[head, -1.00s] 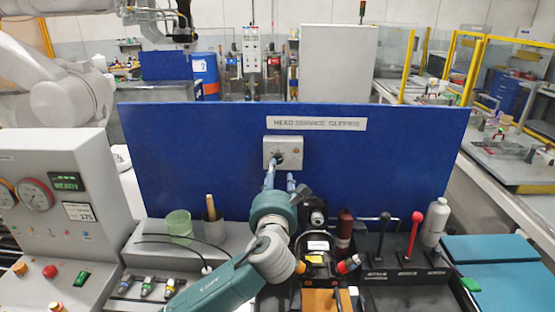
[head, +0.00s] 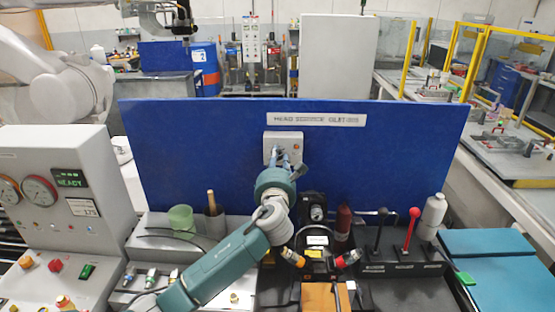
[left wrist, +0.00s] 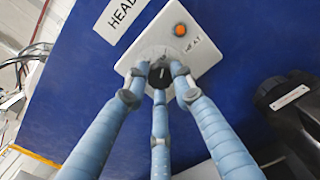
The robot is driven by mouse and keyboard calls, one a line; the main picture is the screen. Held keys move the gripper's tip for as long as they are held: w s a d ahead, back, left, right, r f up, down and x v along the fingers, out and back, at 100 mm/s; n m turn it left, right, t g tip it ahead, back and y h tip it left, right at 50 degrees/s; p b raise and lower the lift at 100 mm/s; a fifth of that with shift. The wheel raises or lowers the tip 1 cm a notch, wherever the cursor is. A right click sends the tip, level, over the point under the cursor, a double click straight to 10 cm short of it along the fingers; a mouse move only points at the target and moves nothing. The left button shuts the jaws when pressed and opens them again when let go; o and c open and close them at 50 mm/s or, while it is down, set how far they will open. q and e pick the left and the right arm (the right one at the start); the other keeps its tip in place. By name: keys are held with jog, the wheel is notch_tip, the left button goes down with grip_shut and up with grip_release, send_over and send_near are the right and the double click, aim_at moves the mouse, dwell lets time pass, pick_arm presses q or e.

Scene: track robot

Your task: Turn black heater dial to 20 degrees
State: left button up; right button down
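The black heater dial (left wrist: 160,75) is on a pale panel plate (left wrist: 185,55) with an orange lamp and the word HEAT. The plate (head: 271,147) also shows in the head view, on the blue board. My left gripper (head: 281,158) reaches up to the dial. In the left wrist view its three blue fingers (left wrist: 160,80) surround the dial, with tips at its left, right and lower edges; they look closed on it. The fingers hide most of the dial in the head view. Its scale and pointer cannot be read. My right gripper is not in view.
The blue board (head: 200,150) carries a label strip above the plate. Below it stand a black device (head: 318,240), a red-brown bottle (head: 343,222), levers (head: 411,232) and a white bottle (head: 433,215). A green cup (head: 180,219) and a gauge console (head: 70,170) stand left.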

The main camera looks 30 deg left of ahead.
pick_arm(q)
grip_shut()
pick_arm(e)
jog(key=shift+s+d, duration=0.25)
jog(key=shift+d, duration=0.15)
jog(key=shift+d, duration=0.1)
